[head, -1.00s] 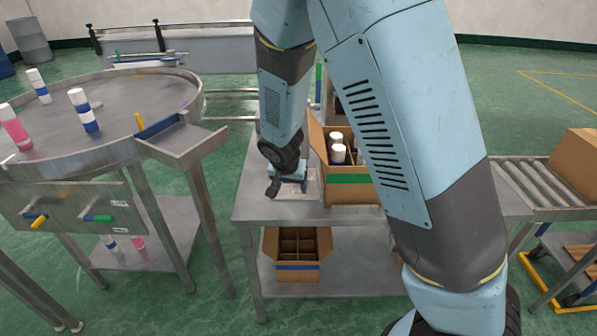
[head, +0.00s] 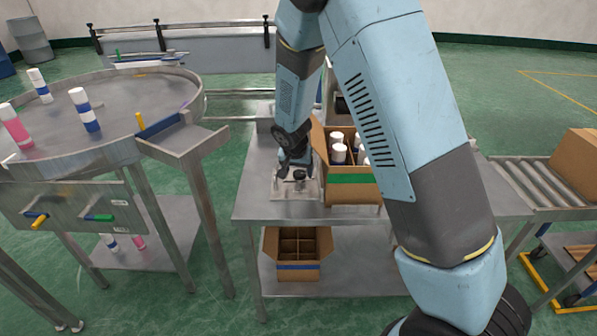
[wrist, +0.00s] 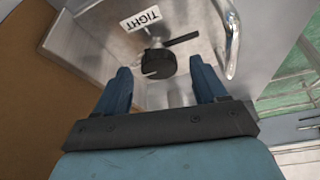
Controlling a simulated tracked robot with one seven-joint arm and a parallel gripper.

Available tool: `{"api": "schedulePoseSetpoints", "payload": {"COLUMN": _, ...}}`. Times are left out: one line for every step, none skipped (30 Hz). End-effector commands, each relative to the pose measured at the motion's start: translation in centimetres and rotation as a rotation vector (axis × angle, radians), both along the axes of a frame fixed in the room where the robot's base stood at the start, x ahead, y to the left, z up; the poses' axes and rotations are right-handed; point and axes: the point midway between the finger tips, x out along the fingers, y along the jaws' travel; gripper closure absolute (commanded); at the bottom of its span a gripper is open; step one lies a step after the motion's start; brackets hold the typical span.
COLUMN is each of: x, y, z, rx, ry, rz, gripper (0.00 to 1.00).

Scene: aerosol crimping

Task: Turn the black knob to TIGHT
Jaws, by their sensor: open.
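The black knob (wrist: 158,64) sits on a metal plate (wrist: 190,17) in the wrist view, below a white label reading TIGHT (wrist: 141,19). A short pale line on the knob points to the lower left, away from the label. A dark bar (wrist: 182,39) sticks out near its upper right. In the head view the knob (head: 299,175) stands on the plate (head: 292,192) on the metal table. My gripper (wrist: 165,80) is open, its blue fingers apart at the lower left and right of the knob. Contact cannot be told. In the head view my gripper (head: 294,162) is just above the knob.
An open cardboard box (head: 350,190) with white-capped cans stands close right of the plate. A curved metal handle (wrist: 233,40) rises right of the knob in the wrist view. A round metal table (head: 110,100) with cans stands to the left.

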Motion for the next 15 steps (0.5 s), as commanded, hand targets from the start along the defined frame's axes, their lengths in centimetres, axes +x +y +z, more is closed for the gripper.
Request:
{"api": "schedulePoseSetpoints", "payload": {"x": 0.18, "y": -0.12, "z": -0.37, "rx": 0.0, "ry": 0.0, "rz": -0.001, "gripper": 0.29}}
{"api": "schedulePoseSetpoints", "payload": {"x": 0.27, "y": -0.14, "z": -0.51, "rx": 0.0, "ry": -0.001, "rz": -0.001, "gripper": 0.29}}
{"api": "schedulePoseSetpoints", "payload": {"x": 0.34, "y": -0.16, "z": -0.67, "rx": 0.0, "ry": -0.001, "rz": -0.001, "gripper": 0.29}}
{"api": "schedulePoseSetpoints", "payload": {"x": 0.38, "y": -0.18, "z": -0.77, "rx": 0.0, "ry": -0.001, "rz": -0.001, "gripper": 0.29}}
{"api": "schedulePoseSetpoints", "payload": {"x": 0.41, "y": -0.19, "z": -0.85, "rx": 0.0, "ry": -0.001, "rz": -0.001, "gripper": 0.29}}
{"api": "schedulePoseSetpoints", "payload": {"x": 0.44, "y": -0.21, "z": -0.94, "rx": 0.0, "ry": -0.001, "rz": -0.001, "gripper": 0.29}}
{"api": "schedulePoseSetpoints", "payload": {"x": 0.46, "y": -0.22, "z": -0.97, "rx": 0.0, "ry": -0.001, "rz": -0.001, "gripper": 0.29}}
{"api": "schedulePoseSetpoints", "payload": {"x": 0.46, "y": -0.23, "z": -1.0, "rx": 0.0, "ry": -0.001, "rz": -0.001, "gripper": 0.29}}
{"api": "schedulePoseSetpoints", "payload": {"x": 0.47, "y": -0.23, "z": -1.01, "rx": 0.0, "ry": -0.001, "rz": -0.001, "gripper": 0.29}}
{"api": "schedulePoseSetpoints", "payload": {"x": 0.47, "y": -0.23, "z": -1.01, "rx": 0.0, "ry": -0.001, "rz": -0.001, "gripper": 0.29}}
{"api": "schedulePoseSetpoints", "payload": {"x": 0.47, "y": -0.23, "z": -1.01, "rx": 0.0, "ry": -0.001, "rz": -0.001, "gripper": 0.29}}
{"api": "schedulePoseSetpoints", "payload": {"x": 0.46, "y": -0.24, "z": -1.0, "rx": 0.0, "ry": -0.001, "rz": -0.002, "gripper": 0.29}}
{"api": "schedulePoseSetpoints", "payload": {"x": 0.46, "y": -0.24, "z": -1.0, "rx": 0.0, "ry": -0.001, "rz": -0.002, "gripper": 0.29}}
{"api": "schedulePoseSetpoints", "payload": {"x": 0.46, "y": -0.24, "z": -1.0, "rx": 0.0, "ry": -0.001, "rz": -0.002, "gripper": 0.29}}
{"api": "schedulePoseSetpoints", "payload": {"x": 0.46, "y": -0.24, "z": -1.0, "rx": 0.0, "ry": -0.001, "rz": -0.002, "gripper": 0.32}}
